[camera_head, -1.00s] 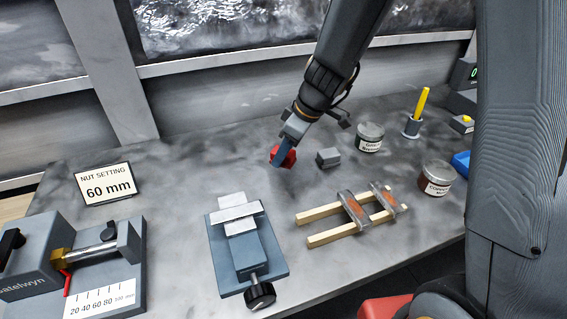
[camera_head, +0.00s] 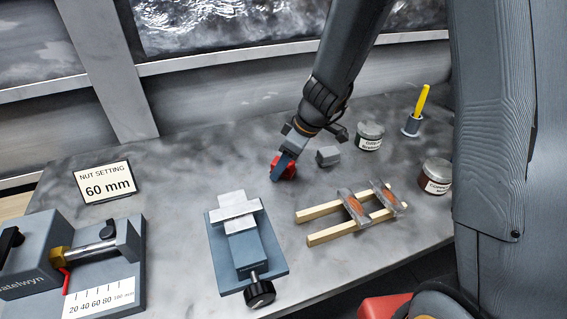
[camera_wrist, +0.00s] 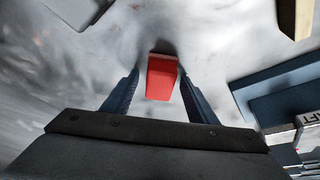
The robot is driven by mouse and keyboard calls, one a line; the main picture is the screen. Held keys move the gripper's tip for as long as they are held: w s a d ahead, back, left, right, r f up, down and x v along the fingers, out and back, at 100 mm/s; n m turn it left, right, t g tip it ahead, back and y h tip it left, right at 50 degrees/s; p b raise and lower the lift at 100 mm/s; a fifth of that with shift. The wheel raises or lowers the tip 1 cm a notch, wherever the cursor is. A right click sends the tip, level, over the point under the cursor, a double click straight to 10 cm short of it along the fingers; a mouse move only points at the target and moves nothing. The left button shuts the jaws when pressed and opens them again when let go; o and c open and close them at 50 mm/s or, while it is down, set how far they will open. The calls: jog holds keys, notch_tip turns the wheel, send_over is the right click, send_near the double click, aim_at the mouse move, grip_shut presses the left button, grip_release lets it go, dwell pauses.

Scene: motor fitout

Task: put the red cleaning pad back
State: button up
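The red cleaning pad (camera_head: 289,172) is at the bench top in the middle of the head view, left of a small grey block. In the wrist view my gripper's two fingers (camera_wrist: 159,76) stand on either side of the pad, with a narrow gap visible, clearer on the left. The pad's underside is hidden.
The grey block (camera_head: 328,156) is close on the right. Two labelled jars (camera_head: 369,137) (camera_head: 437,176) and a yellow stick in a holder (camera_head: 413,122) stand farther right. A wooden-railed rack (camera_head: 340,220) and a vice (camera_head: 245,245) are in front. The bench left of the pad is clear.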

jog(key=shift+r, duration=0.1)
jog(key=shift+r+p, duration=0.2)
jog(key=shift+p, duration=0.1)
jog(key=b+v, duration=0.2)
jog(key=v, duration=0.9)
jog(key=s+d+f+m+h, duration=0.1)
jog(key=s+d+m, duration=0.2)
jog(key=s, duration=0.1)
jog(key=s+d+f+m+h, duration=0.1)
jog(key=s+d+f+m, duration=0.1)
jog(key=s+d+m, duration=0.2)
jog(key=s+d+f+m+h, duration=0.1)
jog(key=s+d+m, duration=0.2)
jog(key=s+m, duration=0.1)
jog(key=shift+s+d+f+g+h, duration=0.1)
jog(key=shift+d+f+g+h, duration=0.2)
jog(key=shift+g+h, duration=0.1)
jog(key=shift+s+d+f+m, duration=0.15)
jog(key=shift+s+d+m, duration=0.1)
jog(key=shift+s+m, duration=0.3)
jog(key=shift+w, duration=0.15)
